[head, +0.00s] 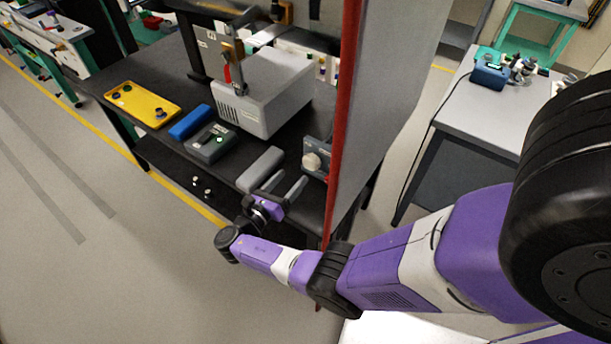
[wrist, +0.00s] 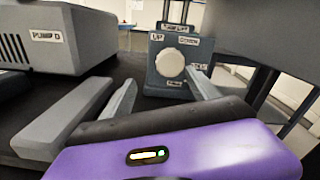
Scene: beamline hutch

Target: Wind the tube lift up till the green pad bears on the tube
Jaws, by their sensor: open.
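The tube lift is a grey-blue box (head: 325,147) with a white round knob (head: 312,161) on its front, at the bench edge beside the panel. In the wrist view the box (wrist: 205,55) shows the knob (wrist: 170,63) with labels including "UP" and "DOWN". My gripper (head: 292,176) is open and empty in front of the knob. In the wrist view the gripper (wrist: 161,79) has one finger to the lower left of the knob and one to its lower right, apart from it. I cannot make out the green pad or the tube; the lift's upper part is cut off.
A red-edged grey panel (head: 375,110) stands close right of the lift. A grey bar-shaped block (head: 260,169) lies left of my gripper, with the pump box (head: 262,90) behind. A yellow tray (head: 143,104) is further left. The floor in front is clear.

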